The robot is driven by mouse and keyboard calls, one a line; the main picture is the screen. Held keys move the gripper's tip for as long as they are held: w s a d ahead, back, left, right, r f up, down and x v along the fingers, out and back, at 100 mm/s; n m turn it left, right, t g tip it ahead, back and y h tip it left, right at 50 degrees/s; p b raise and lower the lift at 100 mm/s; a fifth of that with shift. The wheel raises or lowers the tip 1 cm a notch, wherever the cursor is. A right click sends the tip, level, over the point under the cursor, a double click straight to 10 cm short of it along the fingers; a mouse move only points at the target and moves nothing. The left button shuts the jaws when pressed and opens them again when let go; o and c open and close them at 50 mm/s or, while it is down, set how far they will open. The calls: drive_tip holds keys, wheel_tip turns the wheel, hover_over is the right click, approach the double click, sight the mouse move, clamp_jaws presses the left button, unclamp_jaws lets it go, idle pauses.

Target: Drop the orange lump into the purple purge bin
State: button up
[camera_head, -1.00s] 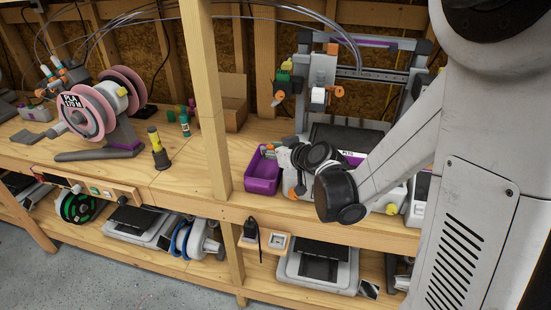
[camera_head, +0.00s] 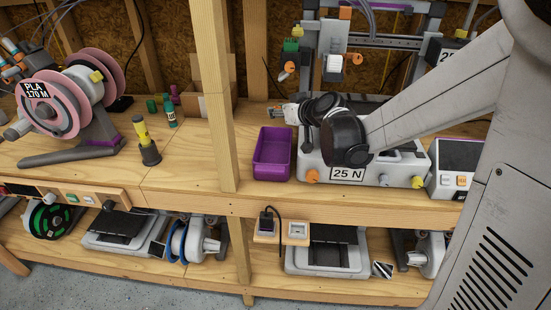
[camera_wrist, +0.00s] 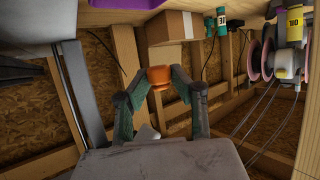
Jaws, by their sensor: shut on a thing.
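The orange lump (camera_wrist: 158,75) is held between the two green-grey fingertips of my gripper in the wrist view. My gripper is shut on it. In the head view my gripper (camera_head: 284,111) points left, at the height of the bin's far end or above it; the lump is hard to make out there. The purple purge bin (camera_head: 269,173) is an open box on the bench, left of the printer. Its inside looks empty. A purple edge, likely the bin (camera_wrist: 129,7), shows at the top of the wrist view.
The printer (camera_head: 345,173) marked 25 N stands right of the bin under my wrist. A wooden post (camera_head: 225,130) rises left of the bin. A cardboard box (camera_head: 213,105) is behind the post. A spool holder with pink spools (camera_head: 65,105) stands far left.

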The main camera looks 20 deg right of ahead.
wheel_tip(320, 180, down, 3)
drive_tip(key=shift+f+b, duration=0.2)
drive_tip(key=shift+b, duration=0.7)
drive_tip(key=o, duration=0.8)
drive_tip(key=v, duration=1.2)
drive_tip(key=shift+a, duration=0.1)
drive_tip(key=shift+s, duration=0.1)
